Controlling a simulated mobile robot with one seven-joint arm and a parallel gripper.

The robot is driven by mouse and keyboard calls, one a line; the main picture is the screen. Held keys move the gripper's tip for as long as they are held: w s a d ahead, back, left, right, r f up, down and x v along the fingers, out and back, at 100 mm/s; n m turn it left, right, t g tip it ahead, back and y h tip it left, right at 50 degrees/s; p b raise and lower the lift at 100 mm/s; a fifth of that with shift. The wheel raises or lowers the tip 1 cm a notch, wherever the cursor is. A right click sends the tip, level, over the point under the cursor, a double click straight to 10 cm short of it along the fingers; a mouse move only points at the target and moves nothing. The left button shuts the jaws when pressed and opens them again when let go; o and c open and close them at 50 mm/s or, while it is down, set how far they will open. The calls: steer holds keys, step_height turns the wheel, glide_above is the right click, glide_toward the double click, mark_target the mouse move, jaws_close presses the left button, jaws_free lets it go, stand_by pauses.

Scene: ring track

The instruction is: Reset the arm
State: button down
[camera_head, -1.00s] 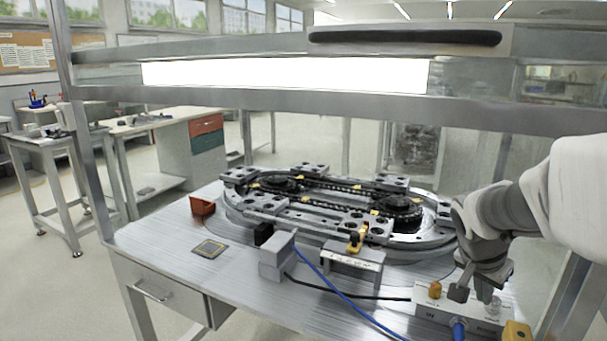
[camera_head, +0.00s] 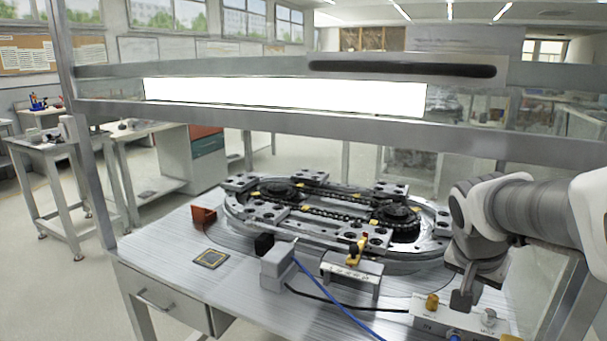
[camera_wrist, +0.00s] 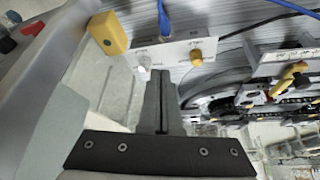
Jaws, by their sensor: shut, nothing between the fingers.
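My gripper (camera_head: 461,299) hangs at the right end of the bench, just above the grey control box (camera_head: 437,318). In the wrist view my gripper (camera_wrist: 160,82) has its fingers together with nothing between them. The control box (camera_wrist: 175,52) there carries a yellow knob (camera_wrist: 196,58), a silver knob and a plugged-in blue cable (camera_wrist: 177,18). In the head view the yellow knob (camera_head: 432,301) and the silver knob (camera_head: 489,316) stand on either side of the fingers. I cannot tell whether the fingertips touch the box.
The oval ring track (camera_head: 330,213) fills the back of the bench, left of my arm. A metal frame bar (camera_head: 250,113) crosses above.

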steer(key=s+a+n+t+y, duration=0.2)
steer(key=s+a+n+y, duration=0.2)
steer(key=s+a+n, duration=0.65)
steer(key=s+a+r+m+p, duration=0.1)
steer(key=r+p, duration=0.9)
steer(key=s+a+r+p, duration=0.2)
steer(key=r+p, duration=0.9)
steer(key=shift+r+m, duration=0.3)
steer(key=shift+m, duration=0.05)
steer(key=shift+w+a, duration=0.1)
